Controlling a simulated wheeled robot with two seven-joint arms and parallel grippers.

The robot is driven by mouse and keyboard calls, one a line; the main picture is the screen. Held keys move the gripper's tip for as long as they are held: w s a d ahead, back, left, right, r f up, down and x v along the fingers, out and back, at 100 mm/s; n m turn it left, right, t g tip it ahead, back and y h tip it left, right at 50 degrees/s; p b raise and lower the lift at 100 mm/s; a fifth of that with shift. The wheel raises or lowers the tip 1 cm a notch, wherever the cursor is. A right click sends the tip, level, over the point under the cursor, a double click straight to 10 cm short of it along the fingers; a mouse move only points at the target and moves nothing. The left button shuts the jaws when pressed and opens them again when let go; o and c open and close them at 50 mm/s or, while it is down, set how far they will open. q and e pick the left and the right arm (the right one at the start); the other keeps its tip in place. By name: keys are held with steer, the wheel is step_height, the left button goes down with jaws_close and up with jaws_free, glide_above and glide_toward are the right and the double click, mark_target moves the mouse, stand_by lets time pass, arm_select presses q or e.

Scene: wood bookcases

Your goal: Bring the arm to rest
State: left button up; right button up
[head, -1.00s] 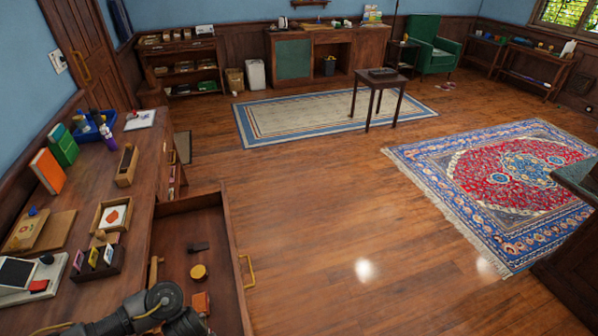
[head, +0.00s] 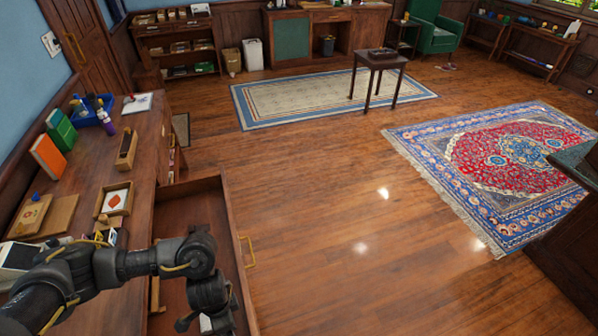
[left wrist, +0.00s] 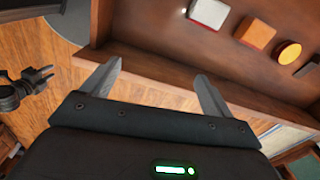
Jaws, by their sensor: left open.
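My left arm comes in from the lower left of the head view, over the desk and the pulled-out drawer (head: 206,192). The left gripper points down at the bottom edge, and its fingers are largely hidden there. In the left wrist view the left gripper (left wrist: 156,88) has its two fingers wide apart with nothing between them. The drawer's front wall passes behind the fingers. Inside it lie a white item (left wrist: 208,13), an orange block (left wrist: 255,33) and a round yellow item (left wrist: 288,52), all clear of the fingers.
A small table (head: 376,62) stands on the far rug. Floor right of the drawer is clear.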

arm_select(q)
steer(key=shift+n, duration=0.4)
steer(key=shift+w+d+r, duration=0.25)
steer(key=shift+w+r, duration=0.45)
steer(key=shift+w, duration=0.15)
steer(key=shift+w+d+r, duration=0.2)
steer(key=shift+w+r, duration=0.5)
steer(key=shift+w, duration=0.15)
steer(key=shift+d, duration=0.1)
